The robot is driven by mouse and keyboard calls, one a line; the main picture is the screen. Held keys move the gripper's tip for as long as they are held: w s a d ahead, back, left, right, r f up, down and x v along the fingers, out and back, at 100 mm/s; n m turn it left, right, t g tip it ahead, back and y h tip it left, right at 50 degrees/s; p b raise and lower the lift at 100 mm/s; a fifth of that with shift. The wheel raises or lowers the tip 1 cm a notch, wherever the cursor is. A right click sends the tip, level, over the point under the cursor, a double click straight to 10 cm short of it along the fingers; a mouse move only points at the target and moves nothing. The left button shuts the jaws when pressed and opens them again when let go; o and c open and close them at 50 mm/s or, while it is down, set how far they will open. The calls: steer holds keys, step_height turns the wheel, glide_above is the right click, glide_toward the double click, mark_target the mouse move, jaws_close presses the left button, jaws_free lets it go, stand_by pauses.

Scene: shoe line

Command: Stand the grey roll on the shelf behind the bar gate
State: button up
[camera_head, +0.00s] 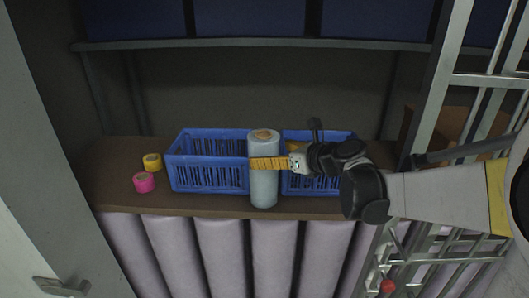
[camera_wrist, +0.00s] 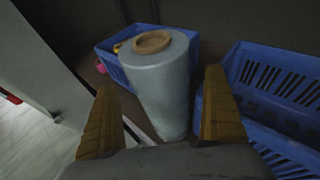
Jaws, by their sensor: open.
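The grey roll (camera_head: 263,187) is upright at the front edge of the brown shelf (camera_head: 122,180), between two blue crates. Its brown core end faces up. In the wrist view the roll (camera_wrist: 160,92) shows between my two yellow fingers. My gripper (camera_head: 265,163) reaches in from the right, with one yellow finger crossing the front of the roll. The gripper (camera_wrist: 160,85) is open, with a finger on each side of the roll and a visible gap at the right finger. The bar gate (camera_head: 478,118) stands at the right. The roll's base contact is hard to make out.
The left blue crate (camera_head: 207,181) and right blue crate (camera_head: 306,184) flank the roll closely. A yellow tape roll (camera_head: 152,162) and a pink one (camera_head: 144,182) lie at the shelf's left. Large pale rolls (camera_head: 220,250) stand below. An upper shelf (camera_head: 250,44) runs above.

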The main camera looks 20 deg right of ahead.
steer(key=v, duration=0.3)
steer(key=shift+s+r, duration=0.1)
steer(key=shift+s, duration=0.25)
steer(key=s+a+f+n+g+h, duration=0.1)
steer(key=s+a+f+n+g, duration=0.15)
steer(key=s+n, duration=0.55)
steer(key=s+a+f+n+g+h, duration=0.2)
steer(key=s+a+f+n, duration=0.1)
steer(key=s+n, duration=0.55)
steer(key=s+d+f+n+h, duration=0.2)
steer(key=s+n, duration=0.5)
steer(key=n, duration=0.7)
steer(key=shift+d+f+g+h, duration=0.35)
steer(key=shift+f+g+h, duration=0.1)
steer(key=shift+f+h, duration=0.3)
